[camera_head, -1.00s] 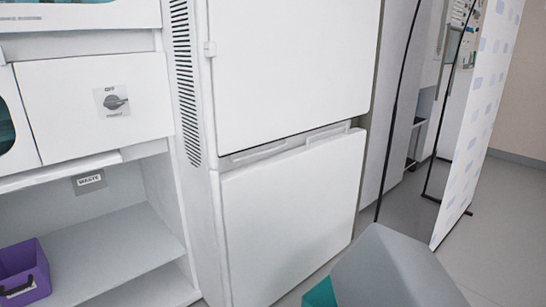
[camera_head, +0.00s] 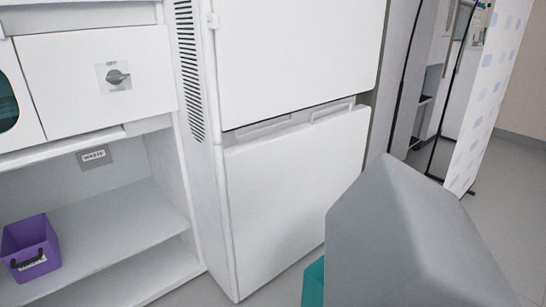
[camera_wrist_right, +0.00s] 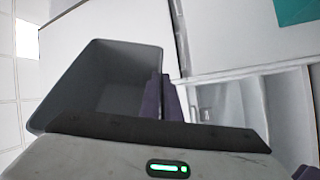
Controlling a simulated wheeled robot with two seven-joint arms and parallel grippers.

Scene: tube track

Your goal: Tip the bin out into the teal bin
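A grey bin (camera_head: 405,235) fills the lower right of the head view, tilted, with its outside toward the camera. In the right wrist view its open mouth and dark inside (camera_wrist_right: 105,85) show, and I see nothing in it. My right gripper (camera_wrist_right: 164,100), with purple fingers, appears shut on the bin's rim; the head view does not show this gripper. The teal bin (camera_head: 313,284) shows only as a sliver at the grey bin's lower left, mostly hidden behind it. A teal patch (camera_wrist_right: 297,10) also shows in the right wrist view's top corner. My left gripper is not in view.
A white fridge (camera_head: 290,190) stands behind the bins. At left, a purple bin (camera_head: 30,250) sits on a white shelf (camera_head: 120,220) under a "WASTE" label. A patterned screen (camera_head: 490,90) stands at the far right, with open floor (camera_head: 510,190) beside it.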

